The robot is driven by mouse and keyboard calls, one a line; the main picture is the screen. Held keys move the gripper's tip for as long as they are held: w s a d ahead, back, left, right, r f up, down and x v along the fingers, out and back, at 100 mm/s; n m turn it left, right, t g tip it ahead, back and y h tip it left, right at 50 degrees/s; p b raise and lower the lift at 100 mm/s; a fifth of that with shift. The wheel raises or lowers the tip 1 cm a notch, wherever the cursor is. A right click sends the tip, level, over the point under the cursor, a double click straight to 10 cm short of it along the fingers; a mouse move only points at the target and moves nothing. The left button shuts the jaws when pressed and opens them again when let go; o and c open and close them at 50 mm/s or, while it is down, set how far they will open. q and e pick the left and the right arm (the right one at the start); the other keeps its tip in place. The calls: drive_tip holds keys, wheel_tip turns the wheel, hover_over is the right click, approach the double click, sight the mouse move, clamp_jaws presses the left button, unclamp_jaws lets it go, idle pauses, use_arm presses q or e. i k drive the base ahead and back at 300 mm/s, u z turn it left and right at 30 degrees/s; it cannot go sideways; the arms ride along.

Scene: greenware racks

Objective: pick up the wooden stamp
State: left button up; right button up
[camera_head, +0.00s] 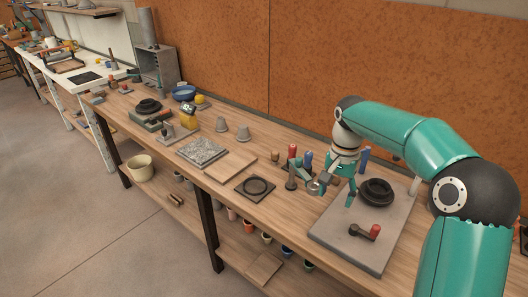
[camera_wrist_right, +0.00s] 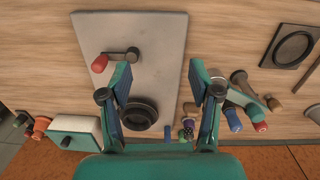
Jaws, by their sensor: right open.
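A brown upright piece with a narrow handle and wider ends (camera_head: 291,178) stands on the bench left of my right gripper. It looks most like the wooden stamp, though I cannot be sure. In the right wrist view this stamp-like piece (camera_wrist_right: 240,79) lies to the right, outside the fingers. A small tan peg (camera_head: 275,156) stands farther back and also looks wooden. My right gripper (camera_head: 340,188) is open and empty, above the left part of a grey slab. Its spread fingers (camera_wrist_right: 160,76) show over the slab in the wrist view. My left gripper is not in view.
Red (camera_head: 292,152) and blue (camera_head: 308,159) handled tools stand close behind the stamp-like piece. The grey slab (camera_head: 335,238) bears a dark ring (camera_head: 376,192) and a red-handled crank (camera_head: 366,232). A dark square plate (camera_head: 245,195) lies left. Bare wood lies in front.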

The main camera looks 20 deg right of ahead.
sight(275, 154)
drive_tip(key=i, duration=1.35)
drive_tip(key=z, duration=0.05)
